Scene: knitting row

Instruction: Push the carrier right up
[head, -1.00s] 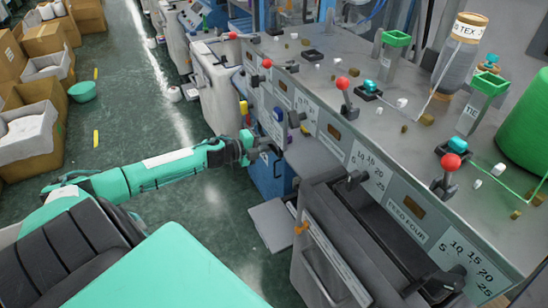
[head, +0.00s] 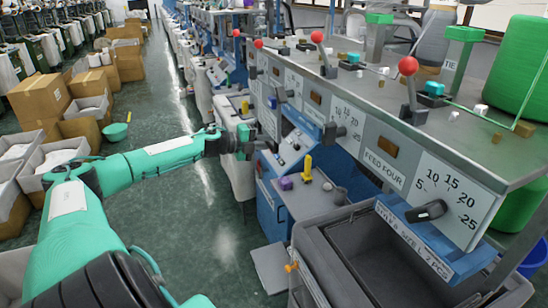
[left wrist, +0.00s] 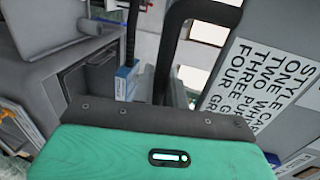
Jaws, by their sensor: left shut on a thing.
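My left gripper (head: 245,142) is at the front of the row of grey knitting machines in the head view, at the left end of the near machine. It is shut on a small dark handle (head: 262,144), which the fingers partly hide. I take this handle to be on the carrier, but the carrier itself cannot be told apart clearly. In the left wrist view, a black bent bar (left wrist: 198,12) runs up beyond the green gripper body. The fingertips' contact is not clear there. My right gripper is not in view.
The near machine's bed (head: 480,150) carries red-knobbed levers (head: 408,66) and dials (head: 427,211). A grey bin (head: 345,240) stands below. The green aisle floor is open.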

